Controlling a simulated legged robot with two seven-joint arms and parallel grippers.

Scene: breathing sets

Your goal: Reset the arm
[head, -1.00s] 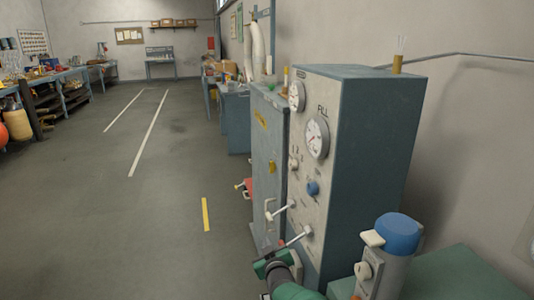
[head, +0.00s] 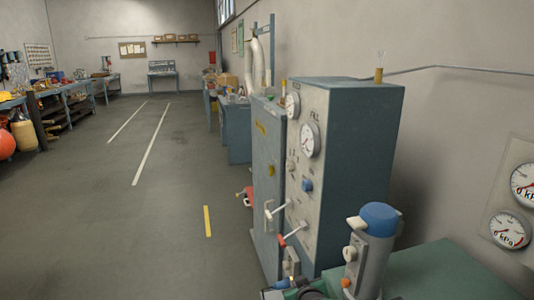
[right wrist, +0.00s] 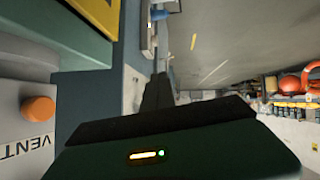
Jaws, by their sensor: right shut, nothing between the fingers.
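My right arm's green and black end, with the right gripper (head: 274,292), shows at the bottom edge of the head view. It is beside the lower front of the tall blue-grey gauge cabinet (head: 362,150), left of a grey cylinder with a blue cap (head: 379,217). In the right wrist view the dark fingers (right wrist: 157,90) are shut with nothing between them. A grey unit marked VENT with an orange knob (right wrist: 39,110) is close on the left there. My left gripper is in no view.
The cabinet's front carries gauges, a blue knob (head: 307,186) and lever handles (head: 291,234). A green-topped bench (head: 440,270) is at the lower right, below wall gauges (head: 510,229). Open floor (head: 110,220) lies to the left, with workbenches farther back.

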